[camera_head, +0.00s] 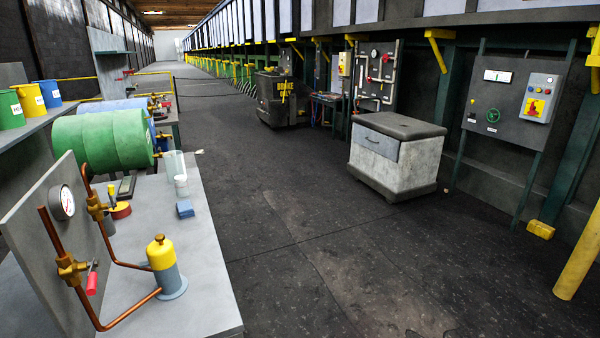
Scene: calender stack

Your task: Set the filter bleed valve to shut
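A grey filter housing with a yellow top (163,265) stands upright on the near left bench, joined to copper pipes. A brass valve (70,270) sits on the nearer copper pipe, with a red-gripped lever (91,284) hanging down in front of it. A second brass valve (97,208) is on the farther copper pipe, its handle small and hard to make out. No readable label shows which one is the filter bleed valve. A round gauge (63,202) is on the grey upright plate behind them. My gripper is not in view.
A grey-topped cabinet (393,155) and a wall panel with a green handwheel (493,116) stand at right.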

